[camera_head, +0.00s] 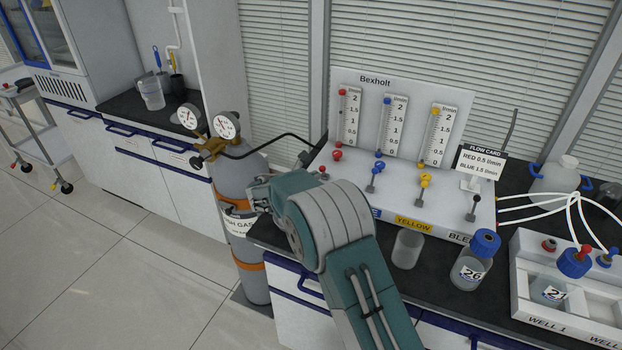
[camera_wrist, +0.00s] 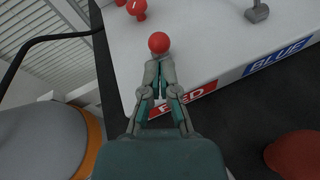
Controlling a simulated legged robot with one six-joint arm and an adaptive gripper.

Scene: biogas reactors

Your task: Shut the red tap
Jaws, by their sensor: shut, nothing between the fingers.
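The red tap has a round red knob (camera_wrist: 159,42), which lies just beyond my gripper's fingertips (camera_wrist: 158,68) in the wrist view. My gripper is shut with nothing between its fingers. Whether the fingertips touch the knob I cannot tell. The tap's stem is hidden behind the fingers. The RED label (camera_wrist: 186,100) is partly covered by the right finger. In the head view the red knob (camera_head: 322,169) shows just past my arm, which hides the fingers and the tap's lower part. Another red knob (camera_head: 337,155) sits behind it, under the red flow tube (camera_head: 347,115).
Blue (camera_head: 375,175) and yellow (camera_head: 424,186) taps stand to the right on the white panel. A gas cylinder (camera_head: 243,190) with gauges and a black hose stands left of my arm. A beaker (camera_head: 408,248) and bottle (camera_head: 472,265) stand in front of the panel.

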